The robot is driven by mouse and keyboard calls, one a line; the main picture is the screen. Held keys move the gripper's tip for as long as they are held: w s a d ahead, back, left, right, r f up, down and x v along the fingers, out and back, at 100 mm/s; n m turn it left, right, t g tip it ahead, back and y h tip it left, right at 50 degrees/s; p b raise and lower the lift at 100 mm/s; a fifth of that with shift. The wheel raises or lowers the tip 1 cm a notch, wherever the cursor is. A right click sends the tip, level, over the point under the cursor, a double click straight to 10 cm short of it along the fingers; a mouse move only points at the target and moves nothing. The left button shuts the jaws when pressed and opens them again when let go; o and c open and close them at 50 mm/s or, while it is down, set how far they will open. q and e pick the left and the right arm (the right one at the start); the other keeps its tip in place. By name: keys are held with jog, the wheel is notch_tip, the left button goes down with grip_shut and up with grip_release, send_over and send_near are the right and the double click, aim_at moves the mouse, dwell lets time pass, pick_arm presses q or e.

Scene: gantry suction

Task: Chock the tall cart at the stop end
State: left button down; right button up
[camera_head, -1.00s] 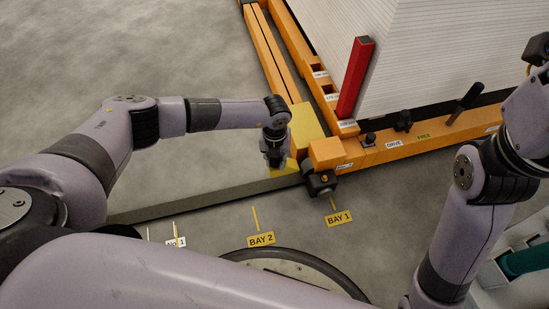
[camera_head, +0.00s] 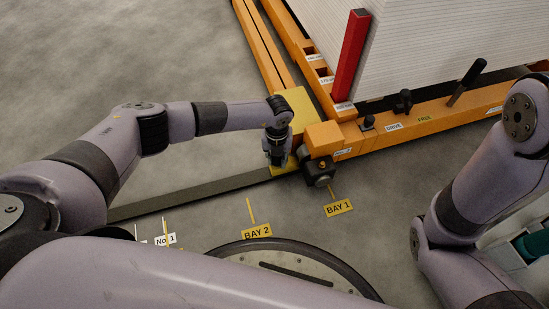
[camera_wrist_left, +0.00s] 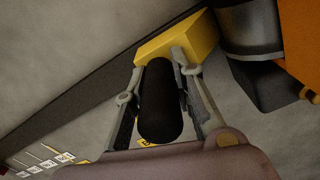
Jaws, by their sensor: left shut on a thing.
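My left gripper (camera_head: 276,158) points down at the near left corner of the tall cart. In the left wrist view its fingers (camera_wrist_left: 165,75) are closed around a black, rounded grip, with a yellow chock (camera_wrist_left: 186,38) at the fingertips. In the head view the chock (camera_head: 286,170) is mostly hidden by the gripper, low by the floor rail and left of the cart's dark wheel (camera_head: 319,172). I cannot tell whether it touches the wheel. The tall cart has an orange frame (camera_head: 440,128) with a white stack (camera_head: 420,45). My right gripper is outside the view.
A dark rail (camera_head: 190,193) runs along the floor to the wheel. A yellow block (camera_head: 296,105) and an orange beam (camera_head: 258,48) lie behind the gripper. A red post (camera_head: 352,55) and a black lever (camera_head: 467,82) stand on the cart. Floor labels BAY 2 (camera_head: 257,231) and BAY 1 (camera_head: 339,208) lie in front.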

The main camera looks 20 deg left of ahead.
pick_arm(q)
jog(key=shift+f, duration=0.2)
dwell(0.4)
jog(key=c, duration=1.3)
grip_release()
notch_tip(320, 180, up, 12)
jog(key=shift+s, duration=0.1)
